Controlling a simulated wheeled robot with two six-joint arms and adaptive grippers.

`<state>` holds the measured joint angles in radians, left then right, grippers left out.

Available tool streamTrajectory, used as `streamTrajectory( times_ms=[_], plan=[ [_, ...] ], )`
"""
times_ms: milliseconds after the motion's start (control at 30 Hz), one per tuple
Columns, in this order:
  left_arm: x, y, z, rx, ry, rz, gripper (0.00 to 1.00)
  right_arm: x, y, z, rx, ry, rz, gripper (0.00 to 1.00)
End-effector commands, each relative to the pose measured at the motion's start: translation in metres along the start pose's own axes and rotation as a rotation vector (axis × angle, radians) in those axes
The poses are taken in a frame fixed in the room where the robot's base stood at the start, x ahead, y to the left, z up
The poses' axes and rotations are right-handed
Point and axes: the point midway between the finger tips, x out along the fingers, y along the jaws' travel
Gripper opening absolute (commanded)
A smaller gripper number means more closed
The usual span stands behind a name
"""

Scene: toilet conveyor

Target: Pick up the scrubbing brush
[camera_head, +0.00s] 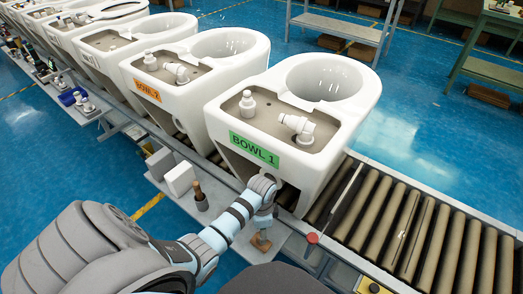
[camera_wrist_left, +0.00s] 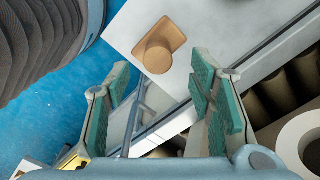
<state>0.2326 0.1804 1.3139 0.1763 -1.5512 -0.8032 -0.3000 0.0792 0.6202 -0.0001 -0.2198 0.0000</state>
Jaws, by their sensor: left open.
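A wooden piece with a round knob on a rectangular base (camera_head: 260,243) stands on the light side shelf beside the conveyor. It also shows from above in the left wrist view (camera_wrist_left: 158,46). A dark brown upright handle on a dark base (camera_head: 200,197) stands further left on the same shelf. I cannot tell for certain which of the two is the scrubbing brush; no bristles show clearly. My left gripper (camera_head: 264,213) is just above the knobbed wooden piece, with its green-padded fingers (camera_wrist_left: 160,88) apart and nothing between them. My right gripper is out of view.
White toilet bowls stand in a row on the roller conveyor (camera_head: 400,225); the one labelled BOWL 1 (camera_head: 325,75) is close behind my left gripper. A red knob (camera_head: 312,238) is at the conveyor edge.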

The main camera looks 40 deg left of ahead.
Motion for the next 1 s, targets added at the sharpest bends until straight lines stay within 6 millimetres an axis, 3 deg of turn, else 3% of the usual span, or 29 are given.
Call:
streamTrajectory(
  times_ms=[267, 467, 800, 1000],
  plan=[
    [0.051, 0.003, 0.002, 0.0, -0.002, 0.001, 0.49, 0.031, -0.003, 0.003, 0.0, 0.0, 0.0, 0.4],
    [0.051, 0.002, 0.002, 0.0, 0.0, -0.002, 0.49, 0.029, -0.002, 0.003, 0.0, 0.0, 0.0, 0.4],
    [0.05, 0.002, 0.002, -0.001, 0.0, -0.001, 0.0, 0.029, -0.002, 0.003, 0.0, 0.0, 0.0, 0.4],
    [0.05, 0.002, 0.002, -0.001, 0.0, -0.002, 0.0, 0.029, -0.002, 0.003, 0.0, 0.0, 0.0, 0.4]
  ],
)
